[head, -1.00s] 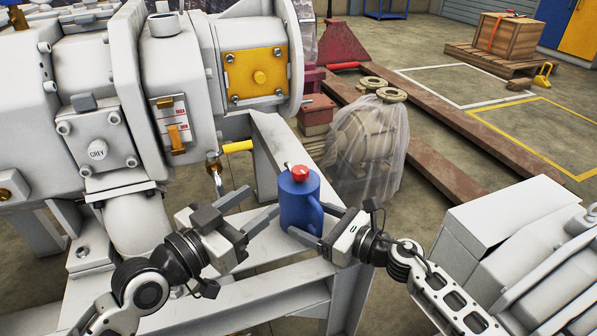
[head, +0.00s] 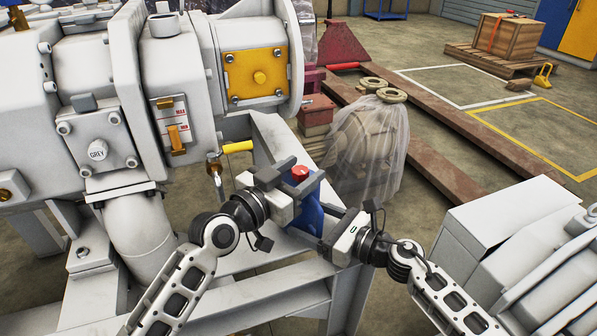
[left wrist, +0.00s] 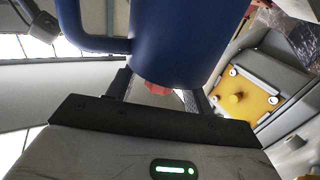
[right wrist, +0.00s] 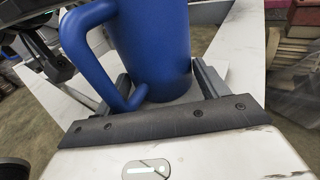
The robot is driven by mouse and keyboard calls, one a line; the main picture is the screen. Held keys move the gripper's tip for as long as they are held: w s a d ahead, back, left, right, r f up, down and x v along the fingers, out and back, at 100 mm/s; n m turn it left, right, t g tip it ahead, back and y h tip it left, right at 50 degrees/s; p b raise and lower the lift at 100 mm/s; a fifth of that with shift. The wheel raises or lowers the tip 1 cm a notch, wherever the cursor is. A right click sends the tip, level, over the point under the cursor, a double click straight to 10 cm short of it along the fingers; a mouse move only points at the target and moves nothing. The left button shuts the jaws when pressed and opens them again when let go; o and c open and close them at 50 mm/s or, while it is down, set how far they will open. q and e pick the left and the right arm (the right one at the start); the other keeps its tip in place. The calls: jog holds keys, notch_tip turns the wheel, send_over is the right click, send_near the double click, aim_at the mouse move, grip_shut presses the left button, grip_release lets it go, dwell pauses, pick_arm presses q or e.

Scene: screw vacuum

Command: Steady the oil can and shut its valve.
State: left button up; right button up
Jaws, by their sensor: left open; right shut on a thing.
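The blue oil can (head: 309,217) stands on the white frame, partly hidden by my left gripper. Its red top knob (head: 300,173) shows between the left fingers. My left gripper (head: 301,169) is open, with one finger on either side of the knob. The left wrist view shows the knob (left wrist: 157,88) between the fingers, apart from at least one of them, with the can body (left wrist: 185,40) beyond. My right gripper (head: 324,222) is shut on the lower can. In the right wrist view the can (right wrist: 152,45) and its looped handle (right wrist: 88,50) sit between the fingers.
A large white machine (head: 180,60) with a yellow plate (head: 257,75) stands to the left. A yellow-handled tap (head: 237,147) is near the can. A plastic-wrapped item (head: 368,145) stands behind it. White machinery (head: 510,230) is at right.

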aim_at(298, 171)
pick_arm(q)
jog(key=shift+c, duration=0.3)
jog(key=c, duration=0.9)
jog(key=shift+d+r+m+g+h, duration=0.3)
jog(key=shift+m+g+h, duration=0.2)
jog(key=shift+m+h, duration=0.1)
jog(key=shift+a+f+g+h, duration=0.3)
jog(key=shift+g+h, duration=0.1)
jog(key=shift+g, duration=0.1)
jog(key=o, duration=1)
jog(key=shift+c, duration=0.2)
jog(key=shift+r, duration=0.1)
notch_tip(298, 171, up, 10)
jog(key=shift+f, duration=0.1)
